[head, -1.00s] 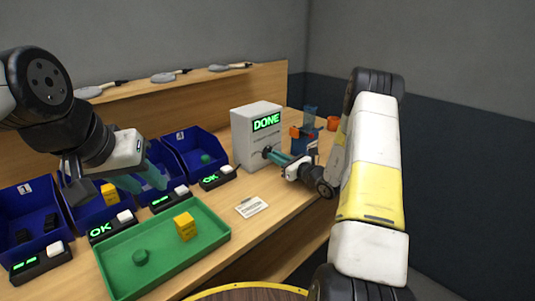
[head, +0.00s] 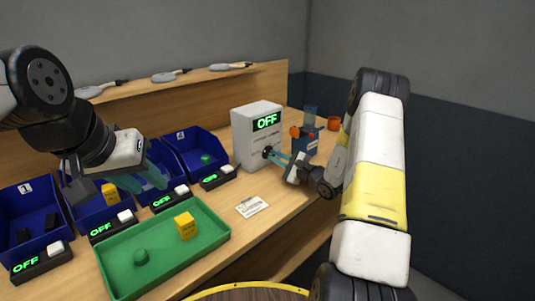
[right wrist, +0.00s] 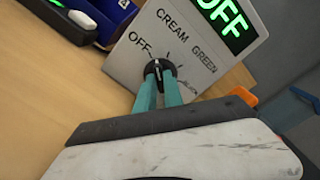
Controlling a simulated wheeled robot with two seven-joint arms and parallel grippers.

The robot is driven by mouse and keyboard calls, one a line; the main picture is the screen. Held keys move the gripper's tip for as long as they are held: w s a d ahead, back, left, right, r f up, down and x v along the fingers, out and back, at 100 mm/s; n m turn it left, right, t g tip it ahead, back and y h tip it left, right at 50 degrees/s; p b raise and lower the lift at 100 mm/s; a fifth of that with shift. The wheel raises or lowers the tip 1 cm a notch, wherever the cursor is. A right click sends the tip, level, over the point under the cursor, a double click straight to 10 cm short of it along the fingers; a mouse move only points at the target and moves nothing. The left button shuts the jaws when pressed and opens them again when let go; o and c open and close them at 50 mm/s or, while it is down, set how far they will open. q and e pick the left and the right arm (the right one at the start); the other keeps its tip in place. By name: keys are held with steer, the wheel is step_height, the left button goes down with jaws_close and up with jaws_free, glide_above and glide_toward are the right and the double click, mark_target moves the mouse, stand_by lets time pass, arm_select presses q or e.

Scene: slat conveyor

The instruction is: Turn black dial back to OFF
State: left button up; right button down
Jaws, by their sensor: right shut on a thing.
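The black dial (right wrist: 153,70) is on the front of a white control box (head: 250,142). In the right wrist view its white mark points towards the printed word OFF. The box's display (head: 267,122) reads OFF in green. My right gripper (head: 271,154) is shut on the dial, with its teal fingertips (right wrist: 158,80) on either side of the knob. The fingers cover part of the dial. My left gripper (head: 143,181) is open and empty above the blue bins, away from the box.
Several blue bins (head: 196,141) stand at the left, with small displays in front that read OFF. A green tray (head: 170,263) holds a yellow block (head: 185,226) and a green piece (head: 141,257). A white card (head: 252,207) lies before the box. Blue and orange items (head: 304,140) stand right of it.

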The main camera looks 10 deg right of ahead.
steer(key=shift+f+n, duration=0.1)
steer(key=shift+n, duration=1)
steer(key=c, duration=1.5)
jaws_free()
steer(key=shift+o, duration=0.2)
steer(key=v, duration=0.8)
steer(key=shift+w, duration=0.1)
